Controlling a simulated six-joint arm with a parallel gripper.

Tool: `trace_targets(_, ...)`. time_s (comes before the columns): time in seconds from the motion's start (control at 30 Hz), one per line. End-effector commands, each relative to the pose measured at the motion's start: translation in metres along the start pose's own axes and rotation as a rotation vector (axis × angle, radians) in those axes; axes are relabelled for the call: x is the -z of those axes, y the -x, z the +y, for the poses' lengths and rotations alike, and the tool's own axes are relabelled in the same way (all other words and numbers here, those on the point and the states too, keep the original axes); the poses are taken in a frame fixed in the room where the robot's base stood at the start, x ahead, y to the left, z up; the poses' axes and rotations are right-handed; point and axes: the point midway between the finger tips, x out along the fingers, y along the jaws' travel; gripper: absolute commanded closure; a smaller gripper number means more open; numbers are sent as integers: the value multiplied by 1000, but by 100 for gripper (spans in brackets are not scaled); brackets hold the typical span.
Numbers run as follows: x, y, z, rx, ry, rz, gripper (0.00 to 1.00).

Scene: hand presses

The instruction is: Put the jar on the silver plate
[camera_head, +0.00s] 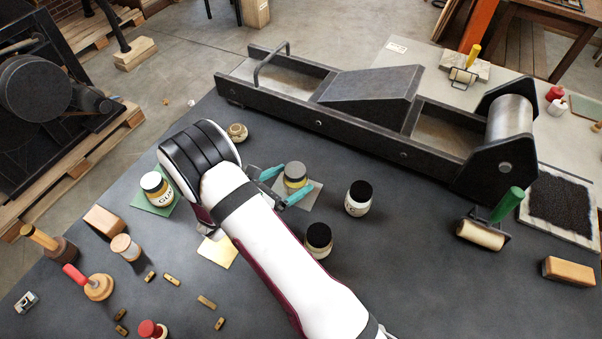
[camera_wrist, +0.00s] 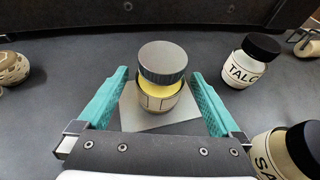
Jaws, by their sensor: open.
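A jar with a grey lid and a yellow band (camera_head: 295,170) stands upright on the silver plate (camera_head: 301,206). Both also show in the wrist view, the jar (camera_wrist: 162,62) in the middle and the plate (camera_wrist: 134,114) under it. My gripper (camera_head: 298,177) is open with its teal fingers on either side of this jar. In the wrist view the fingers of my gripper (camera_wrist: 160,74) stand apart from the jar, with a gap on each side. The jar hides the middle of the plate.
A gold plate (camera_head: 218,252) lies empty in front. The long dark press (camera_head: 360,130) bounds the back.

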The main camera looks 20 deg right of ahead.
Motion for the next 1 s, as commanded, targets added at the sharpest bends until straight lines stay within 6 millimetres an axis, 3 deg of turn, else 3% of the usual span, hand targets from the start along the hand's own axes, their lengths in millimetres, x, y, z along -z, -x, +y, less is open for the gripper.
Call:
trace_targets(0.23, 0, 54, 1, -3, -2, -1, 0)
trace_targets(0.37, -1, 67, -1, 3, -6, 1, 0)
trace_targets(0.47, -26, 68, -21, 98, -140, 29, 0)
trace_targets(0.57, -74, 74, -80, 346, -493, 100, 0)
trace_targets(0.6, -90, 83, -111, 475, -677, 135, 0)
trace_targets(0.67, -104, 104, -156, 680, -961, 190, 0)
trace_targets(0.73, -109, 137, -198, 923, -1294, 256, 0)
trace_targets(0.83, -102, 189, -229, 1242, -1707, 357, 0)
trace_targets(0.9, -97, 218, -233, 1418, -1917, 424, 0)
trace_targets(1.0, -94, 243, -231, 1579, -2091, 498, 0)
